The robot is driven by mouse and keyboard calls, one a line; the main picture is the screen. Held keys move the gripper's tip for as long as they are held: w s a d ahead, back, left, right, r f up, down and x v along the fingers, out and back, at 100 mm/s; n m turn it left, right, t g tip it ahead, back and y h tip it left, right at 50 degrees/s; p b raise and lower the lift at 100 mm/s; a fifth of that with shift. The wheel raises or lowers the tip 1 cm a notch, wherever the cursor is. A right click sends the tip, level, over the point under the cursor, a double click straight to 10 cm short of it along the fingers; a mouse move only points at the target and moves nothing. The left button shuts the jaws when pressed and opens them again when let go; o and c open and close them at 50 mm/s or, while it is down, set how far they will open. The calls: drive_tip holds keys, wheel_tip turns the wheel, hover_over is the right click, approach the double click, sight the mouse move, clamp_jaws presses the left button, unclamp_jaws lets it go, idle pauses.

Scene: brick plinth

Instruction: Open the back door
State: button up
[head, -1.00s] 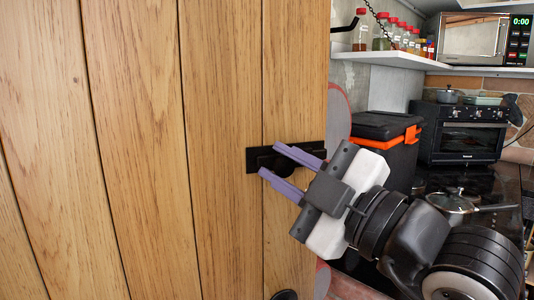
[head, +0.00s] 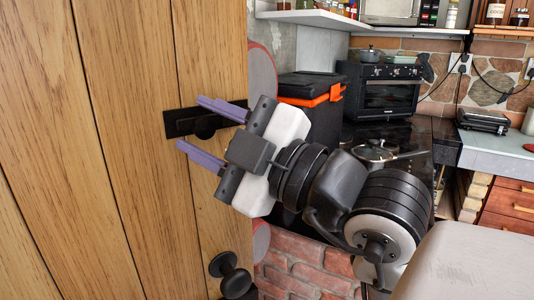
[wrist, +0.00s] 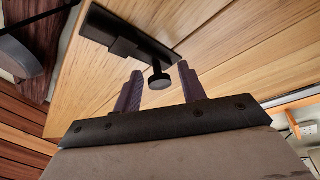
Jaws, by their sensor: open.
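The back door (head: 120,150) is light wooden planks and fills the left of the head view. Its right edge is free, with the kitchen showing beyond it; I cannot tell how far it stands open. A black latch plate (head: 178,122) with a small round knob (head: 205,130) is near that edge. A larger black round door knob (head: 231,274) is lower down. My gripper (head: 190,124) is open, its purple fingers on either side of the latch knob. In the wrist view, the latch knob (wrist: 158,80) stands between the spread fingers (wrist: 160,69), with gaps on both sides.
Right of the door stand a black and orange box (head: 310,97), a black toaster oven (head: 385,93) and a pan (head: 374,151) on a dark counter. A low red brick wall (head: 305,268) is below. A white shelf (head: 305,18) hangs above.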

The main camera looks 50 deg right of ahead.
drive_tip(key=b+v, duration=0.3)
drive_tip(key=v, duration=1)
drive_tip(key=shift+s, duration=0.3)
drive_tip(key=shift+d, duration=0.1)
